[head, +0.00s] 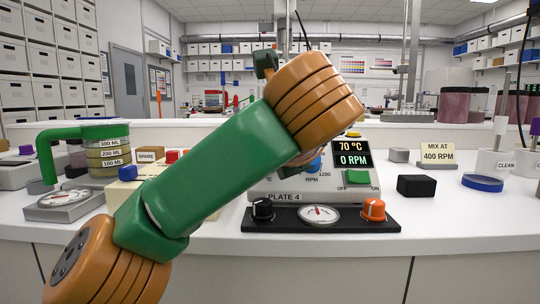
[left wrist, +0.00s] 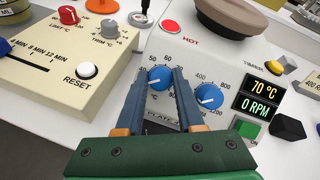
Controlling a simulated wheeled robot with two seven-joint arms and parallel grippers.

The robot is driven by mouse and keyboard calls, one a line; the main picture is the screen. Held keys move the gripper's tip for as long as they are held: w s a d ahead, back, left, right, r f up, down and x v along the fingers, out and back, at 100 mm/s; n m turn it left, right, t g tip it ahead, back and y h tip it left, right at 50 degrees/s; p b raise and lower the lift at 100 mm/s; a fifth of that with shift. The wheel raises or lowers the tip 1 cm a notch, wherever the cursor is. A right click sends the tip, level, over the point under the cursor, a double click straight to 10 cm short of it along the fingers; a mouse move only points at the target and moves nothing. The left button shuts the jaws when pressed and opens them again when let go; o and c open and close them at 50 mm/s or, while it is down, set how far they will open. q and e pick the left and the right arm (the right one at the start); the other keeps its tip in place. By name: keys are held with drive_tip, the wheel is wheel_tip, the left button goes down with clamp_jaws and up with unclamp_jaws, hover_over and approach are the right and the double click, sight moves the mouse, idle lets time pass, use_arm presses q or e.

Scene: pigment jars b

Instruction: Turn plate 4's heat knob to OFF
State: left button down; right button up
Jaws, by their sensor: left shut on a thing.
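Plate 4 (head: 352,188) is a white hot plate unit on the bench. Its display (head: 352,153) reads 70 °C and 0 RPM. In the left wrist view, its blue heat knob (left wrist: 159,78), with a °C scale around it, sits between the fingertips of my left gripper (left wrist: 161,74), which is shut on it. The knob's white mark points left. The blue RPM knob (left wrist: 209,97) is just right of the right finger. In the head view my left arm hides the heat knob and the fingertips. My right gripper is in neither view.
A black panel in front of plate 4 carries a black knob (head: 262,208), a gauge (head: 320,214) and an orange knob (head: 373,208). A cream box with a RESET button (left wrist: 86,70) is to the left. A black block (head: 416,186) lies right. The bench front is clear.

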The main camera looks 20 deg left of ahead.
use_arm(q)
drive_tip(key=shift+f, duration=0.1)
drive_tip(key=c, duration=0.5)
unclamp_jaws()
drive_tip(key=shift+s+d+r, duration=0.15)
drive_tip(key=shift+s+r, duration=0.05)
drive_tip(key=shift+s, duration=0.05)
drive_tip(key=b+v, duration=0.1)
drive_tip(key=v, duration=0.5)
drive_tip(key=shift+s+d, duration=0.15)
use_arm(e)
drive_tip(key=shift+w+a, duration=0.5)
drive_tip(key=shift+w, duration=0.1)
